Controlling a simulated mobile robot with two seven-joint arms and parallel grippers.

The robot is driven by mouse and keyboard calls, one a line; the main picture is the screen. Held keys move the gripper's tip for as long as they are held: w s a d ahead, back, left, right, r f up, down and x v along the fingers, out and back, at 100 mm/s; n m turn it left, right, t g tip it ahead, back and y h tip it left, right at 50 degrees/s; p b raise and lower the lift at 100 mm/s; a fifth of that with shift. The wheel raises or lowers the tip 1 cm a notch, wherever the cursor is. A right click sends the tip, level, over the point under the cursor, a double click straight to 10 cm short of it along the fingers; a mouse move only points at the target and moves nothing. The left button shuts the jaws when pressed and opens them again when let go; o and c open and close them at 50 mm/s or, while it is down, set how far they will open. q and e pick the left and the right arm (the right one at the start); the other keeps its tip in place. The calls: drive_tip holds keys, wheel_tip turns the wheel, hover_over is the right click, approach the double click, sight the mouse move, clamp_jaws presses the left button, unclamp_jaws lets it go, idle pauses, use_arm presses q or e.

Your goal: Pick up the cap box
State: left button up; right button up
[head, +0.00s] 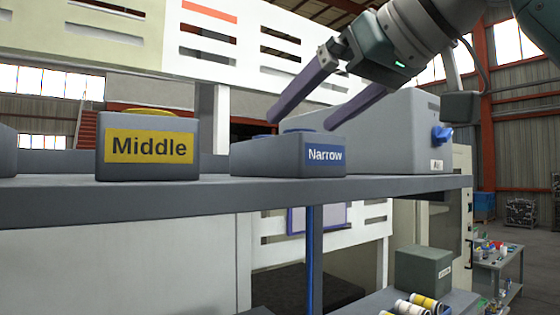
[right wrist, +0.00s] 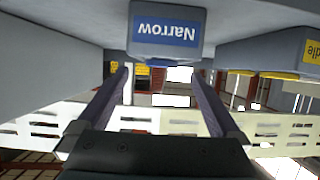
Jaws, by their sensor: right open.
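No box in view carries a readable "cap" label, so I cannot tell which is the cap box. A grey box labelled "Narrow" (head: 250,158) has a blue label and blue edges showing at its top; it shows upside down in the right wrist view (right wrist: 168,58). A grey box labelled "Middle" (head: 150,176) stands left of it; part of it shows in the right wrist view (right wrist: 280,45). A grey-green box (head: 423,272) sits lower down, its small label unreadable. My right gripper (head: 304,118) is open and empty, its purple fingers above and behind the Narrow box. My left gripper is not in view.
The boxes stand on a long grey shelf (head: 120,200). A larger grey housing with a blue knob (head: 441,134) stands behind the Narrow box at right. White slotted panels (head: 262,40) rise behind. Several yellow-and-white cylinders (head: 412,304) lie below.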

drive_tip(key=shift+f+x, duration=0.15)
drive_tip(key=shift+x, duration=1.35)
drive_tip(key=shift+f+x, duration=0.15)
drive_tip(key=shift+x, duration=1.35)
drive_tip(key=shift+s, duration=0.1)
drive_tip(key=c, duration=1.2)
drive_tip(key=shift+c, duration=0.3)
drive_tip(key=shift+r, duration=0.2)
